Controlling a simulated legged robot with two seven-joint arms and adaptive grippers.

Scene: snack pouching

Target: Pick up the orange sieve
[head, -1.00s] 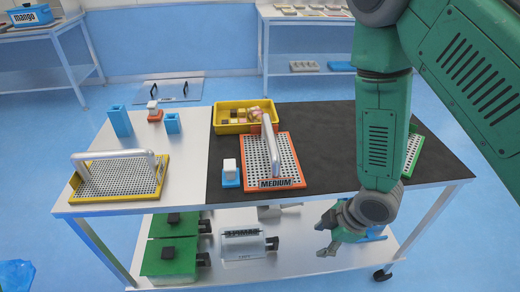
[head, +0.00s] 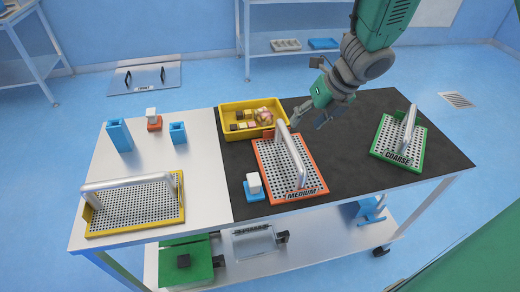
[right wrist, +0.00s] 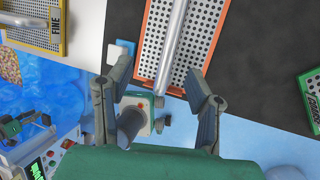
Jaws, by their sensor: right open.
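The orange sieve (head: 268,166), marked MEDIUM, lies flat on the black mat with its grey bar handle (head: 293,158) on top. My right gripper (head: 314,116) is open and empty, above the mat just behind and right of the sieve's far end. In the right wrist view the two fingers (right wrist: 157,70) are spread apart, and the orange sieve (right wrist: 205,35) with its handle shows beyond them. I see no contact between fingers and sieve. My left gripper is not in view.
A yellow bin (head: 236,131) with snack pieces stands behind the sieve. A green COARSE sieve (head: 385,148) lies to the right, a yellow FINE sieve (head: 130,210) to the left. A blue-and-white block (head: 254,194) stands beside the orange sieve. Bare black mat (head: 350,165) lies between orange and green sieves.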

